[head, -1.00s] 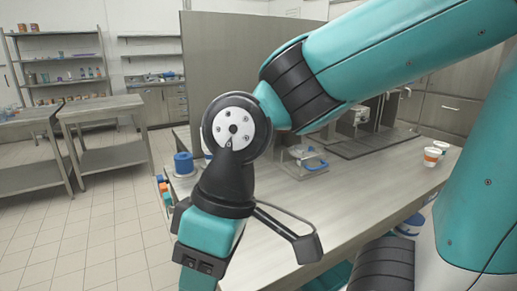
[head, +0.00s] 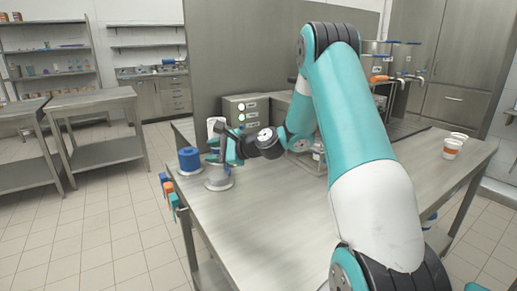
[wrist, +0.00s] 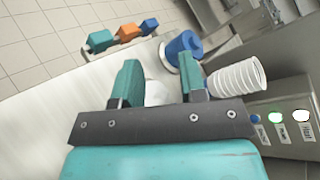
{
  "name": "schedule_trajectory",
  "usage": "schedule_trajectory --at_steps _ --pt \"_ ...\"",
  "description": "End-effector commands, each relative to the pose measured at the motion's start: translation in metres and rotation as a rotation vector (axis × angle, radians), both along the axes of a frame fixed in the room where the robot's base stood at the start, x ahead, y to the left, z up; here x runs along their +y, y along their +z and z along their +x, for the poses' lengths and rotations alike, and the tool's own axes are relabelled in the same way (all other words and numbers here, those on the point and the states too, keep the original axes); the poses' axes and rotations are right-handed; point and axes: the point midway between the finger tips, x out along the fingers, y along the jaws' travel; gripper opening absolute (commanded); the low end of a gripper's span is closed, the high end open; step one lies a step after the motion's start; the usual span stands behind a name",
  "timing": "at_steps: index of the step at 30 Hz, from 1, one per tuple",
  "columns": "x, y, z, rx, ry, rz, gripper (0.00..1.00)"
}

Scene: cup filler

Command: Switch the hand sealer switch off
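A grey control box (head: 247,108) with stacked labelled panels and small lights stands at the back of the table in the head view. In the wrist view the box (wrist: 288,128) is at the right edge, with a blue dot, a green-ringed light and a white light above labels too small to read surely. I cannot tell which is the hand sealer switch or its state. My gripper (head: 224,150) is in front of the box, near the white cup stack (head: 215,127). In the wrist view my gripper (wrist: 158,75) is open, and its fingers are apart from the box.
A blue cylinder (head: 190,160) and a round grey base (head: 218,178) stand near the gripper. Coloured blocks (head: 168,188) line the table's left edge. Paper cups (head: 452,147) stand at the right. The table (head: 270,225) is clear at front.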

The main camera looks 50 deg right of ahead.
Motion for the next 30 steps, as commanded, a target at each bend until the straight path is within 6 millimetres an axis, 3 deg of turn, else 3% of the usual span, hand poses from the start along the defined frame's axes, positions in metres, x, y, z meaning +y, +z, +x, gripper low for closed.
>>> schedule_trajectory --at_steps 1,3,6,9,13,17,30 --pt "-0.057 -0.026 -0.001 -0.003 -0.165 0.161 0.38" --pt "-0.120 -0.046 -0.009 -0.037 -0.354 0.368 0.38" --pt "-0.189 -0.072 -0.031 -0.098 -0.553 0.609 0.38" --pt "-0.230 -0.089 -0.052 -0.155 -0.672 0.766 0.38" --pt "-0.253 -0.098 -0.063 -0.191 -0.733 0.856 0.38" --pt "-0.258 -0.097 -0.051 -0.194 -0.738 0.865 0.38" --pt "-0.278 -0.097 0.044 -0.194 -0.734 0.858 0.38"
